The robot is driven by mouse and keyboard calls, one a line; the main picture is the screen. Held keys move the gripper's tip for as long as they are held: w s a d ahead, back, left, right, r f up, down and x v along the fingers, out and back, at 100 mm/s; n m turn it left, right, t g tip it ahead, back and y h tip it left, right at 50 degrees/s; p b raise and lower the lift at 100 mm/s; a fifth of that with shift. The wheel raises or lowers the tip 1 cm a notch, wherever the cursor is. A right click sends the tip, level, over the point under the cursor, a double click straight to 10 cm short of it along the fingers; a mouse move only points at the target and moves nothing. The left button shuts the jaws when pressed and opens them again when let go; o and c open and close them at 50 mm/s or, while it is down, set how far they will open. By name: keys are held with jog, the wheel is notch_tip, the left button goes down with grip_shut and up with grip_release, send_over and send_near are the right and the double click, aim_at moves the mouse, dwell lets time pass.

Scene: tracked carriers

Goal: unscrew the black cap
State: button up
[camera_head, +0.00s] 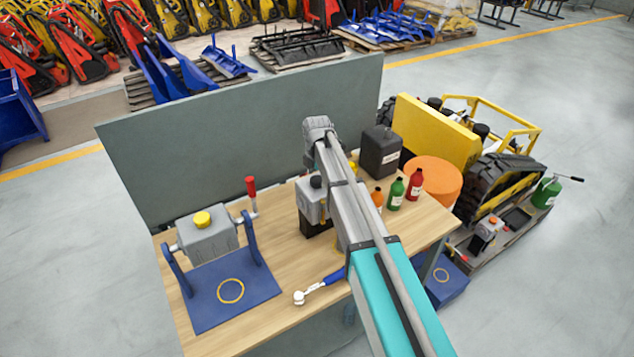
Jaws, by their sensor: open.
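A black cap (316,181) sits on top of a small grey housing (309,202) near the middle of the workbench. A dark block shows under this housing. Part of the housing's right side is hidden by my arm. My arm crosses the picture from the bottom right up to a grey joint above the bench. I cannot make out my gripper's fingers, so I cannot tell where they are relative to the cap.
A grey panel (240,140) stands behind.

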jog(key=shift+m, duration=0.4)
jog(key=m, duration=0.9)
jog(key=shift+m, duration=0.4)
dwell(0.5)
jog(key=m, duration=0.9)
jog(key=shift+m, duration=0.4)
